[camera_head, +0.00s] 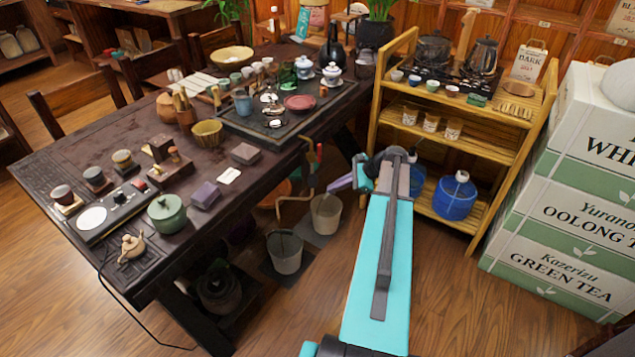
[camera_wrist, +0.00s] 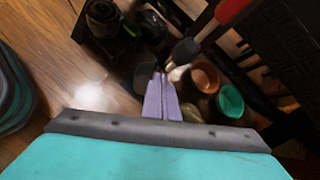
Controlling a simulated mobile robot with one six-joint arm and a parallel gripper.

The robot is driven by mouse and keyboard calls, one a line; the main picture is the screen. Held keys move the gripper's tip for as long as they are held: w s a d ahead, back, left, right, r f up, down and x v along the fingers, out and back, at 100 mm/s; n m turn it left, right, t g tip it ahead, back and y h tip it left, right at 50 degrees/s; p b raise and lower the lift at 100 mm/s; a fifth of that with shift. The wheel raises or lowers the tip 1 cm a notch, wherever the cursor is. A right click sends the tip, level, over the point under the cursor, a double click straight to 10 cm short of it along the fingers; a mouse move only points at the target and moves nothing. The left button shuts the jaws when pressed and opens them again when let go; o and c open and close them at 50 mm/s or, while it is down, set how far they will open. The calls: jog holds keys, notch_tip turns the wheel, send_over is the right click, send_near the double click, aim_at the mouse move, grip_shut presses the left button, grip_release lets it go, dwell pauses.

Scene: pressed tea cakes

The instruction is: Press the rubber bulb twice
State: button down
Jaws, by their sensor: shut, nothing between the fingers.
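No rubber bulb can be made out with certainty. A small red piece (camera_head: 319,151) stands above a thin bent tube beside the dark table, in the head view. In the wrist view a red rod-like piece (camera_wrist: 230,10) is at the top, and a dark rounded knob (camera_wrist: 186,50) lies just past my fingertips. I cannot tell if either is the bulb. My gripper (camera_head: 331,188) has purple fingers, is shut and empty, and is low between the table and the shelf, near the red piece. Its fingers also show in the wrist view (camera_wrist: 160,76); contact cannot be told.
Two grey buckets (camera_head: 285,252) (camera_head: 325,214) stand on the floor by the table (camera_head: 120,160). A wooden shelf (camera_head: 470,150) with teaware and a blue water jug (camera_head: 455,197) is at the right. Tea boxes (camera_head: 570,215) are stacked farther right. Floor is open at the front.

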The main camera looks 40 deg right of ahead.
jog(key=shift+s+d+p, duration=0.15)
jog(key=shift+s, duration=0.45)
jog(key=shift+s+d+p, duration=0.15)
jog(key=shift+s, duration=0.45)
